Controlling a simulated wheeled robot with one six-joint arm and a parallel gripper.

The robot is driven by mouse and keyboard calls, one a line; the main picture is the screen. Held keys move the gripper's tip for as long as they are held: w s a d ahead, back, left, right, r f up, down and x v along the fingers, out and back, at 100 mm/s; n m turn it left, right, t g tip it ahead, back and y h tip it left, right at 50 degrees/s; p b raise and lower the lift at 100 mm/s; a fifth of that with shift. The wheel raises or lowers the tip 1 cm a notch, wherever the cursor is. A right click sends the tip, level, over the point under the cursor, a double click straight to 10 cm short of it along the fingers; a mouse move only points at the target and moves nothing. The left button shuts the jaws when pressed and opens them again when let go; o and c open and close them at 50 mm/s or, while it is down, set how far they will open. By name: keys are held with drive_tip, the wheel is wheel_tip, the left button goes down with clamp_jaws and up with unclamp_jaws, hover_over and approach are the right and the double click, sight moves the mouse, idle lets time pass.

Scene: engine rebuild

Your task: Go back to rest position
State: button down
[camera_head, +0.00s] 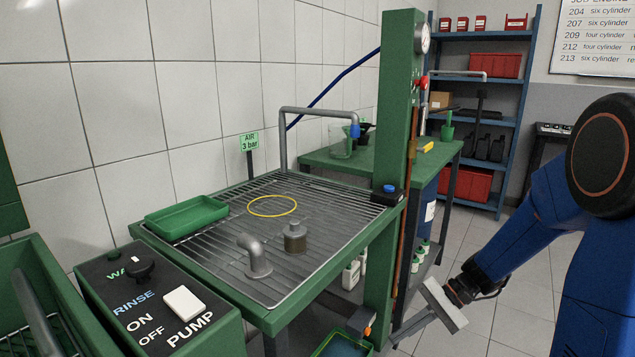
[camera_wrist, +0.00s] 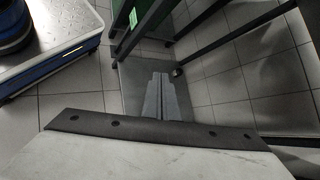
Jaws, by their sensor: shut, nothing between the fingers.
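My gripper (camera_head: 402,332) shows in the camera_head view at the lower right, at the end of my blue arm (camera_head: 515,245). It points down and to the left, over the floor just right of the green table's post. It is apart from the bench top and holds nothing.
A green wash table (camera_head: 300,304) carries a wire grid, a green tray (camera_head: 187,216), a yellow ring (camera_head: 272,215), a grey elbow pipe (camera_head: 255,258) and a metal part (camera_head: 295,238). A tall green post (camera_head: 397,110) rises at its right. The tiled floor (camera_head: 500,318) around my arm is open.

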drive_tip(key=s+d+r+n+t+h, duration=0.3)
drive_tip(key=s+d+r+n+h, duration=0.1)
drive_tip(key=s, duration=0.5)
drive_tip(key=s+d+r+n+t+h, duration=0.3)
drive_tip(key=s+r+h, duration=0.3)
drive_tip(key=s+r, duration=0.2)
drive_tip(key=shift+s+d+r+n+t, duration=0.35)
drive_tip(key=shift+s+d+n, duration=0.45)
drive_tip(key=shift+s, duration=0.35)
idle(0.6)
